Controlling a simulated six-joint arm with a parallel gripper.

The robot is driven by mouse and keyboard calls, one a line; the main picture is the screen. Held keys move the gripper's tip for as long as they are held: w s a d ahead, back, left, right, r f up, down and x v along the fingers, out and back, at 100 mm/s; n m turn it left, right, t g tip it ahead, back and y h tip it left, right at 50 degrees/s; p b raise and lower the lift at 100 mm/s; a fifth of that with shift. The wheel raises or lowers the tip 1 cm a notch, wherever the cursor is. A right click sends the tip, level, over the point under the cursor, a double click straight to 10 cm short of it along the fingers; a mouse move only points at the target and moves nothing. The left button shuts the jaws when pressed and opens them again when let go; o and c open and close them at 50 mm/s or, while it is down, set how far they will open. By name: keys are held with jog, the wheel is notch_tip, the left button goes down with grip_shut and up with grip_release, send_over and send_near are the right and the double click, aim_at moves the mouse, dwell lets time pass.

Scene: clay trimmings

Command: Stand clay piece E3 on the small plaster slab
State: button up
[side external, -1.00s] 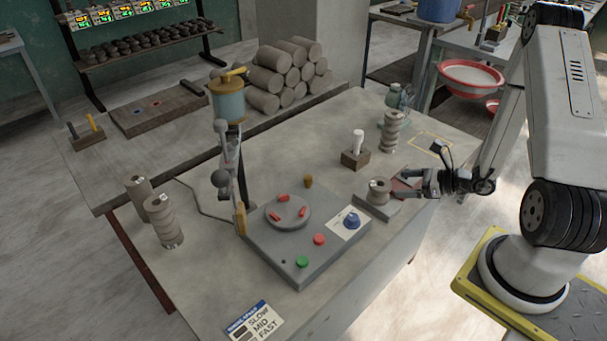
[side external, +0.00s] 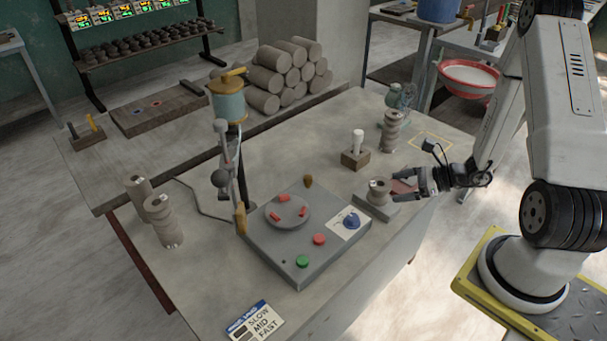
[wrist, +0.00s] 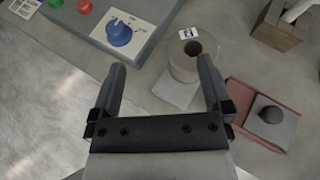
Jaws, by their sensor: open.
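A short grey clay piece (side external: 378,190) with a hole in its top stands upright on a small pale slab (side external: 365,200) near the table's right edge. In the wrist view the piece (wrist: 183,65) bears a white tag with dark marks that I cannot read for sure; the slab (wrist: 176,93) shows under it. My gripper (side external: 398,183) is open and empty, just to the right of the piece in the side view. In the wrist view my fingers (wrist: 162,66) are spread, with the right one overlapping the piece's edge; I see no grip on it.
A red tray (wrist: 240,100) with a grey block and dark knob lies beside the slab. A wooden block with a white tool (side external: 355,157) and a taller clay piece (side external: 391,132) stand behind. The grey wheel machine (side external: 280,250) is to the left. Two clay pieces (side external: 163,222) stand far left.

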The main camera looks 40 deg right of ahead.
jog(key=s+a+r+n+g, duration=0.2)
jog(key=a+n+g, duration=0.3)
jog(key=n, duration=0.2)
jog(key=s+a+r+n+g, duration=0.2)
jog(key=a+n+g, duration=0.4)
jog(key=n, duration=0.2)
jog(key=w+a+r+n+t+h, duration=0.2)
jog(key=r+n+h, duration=0.5)
jog(key=n, duration=0.6)
jog(key=shift+w+a+n+t, duration=0.3)
jog(key=shift+w+a+n, duration=0.1)
jog(key=shift+a, duration=0.2)
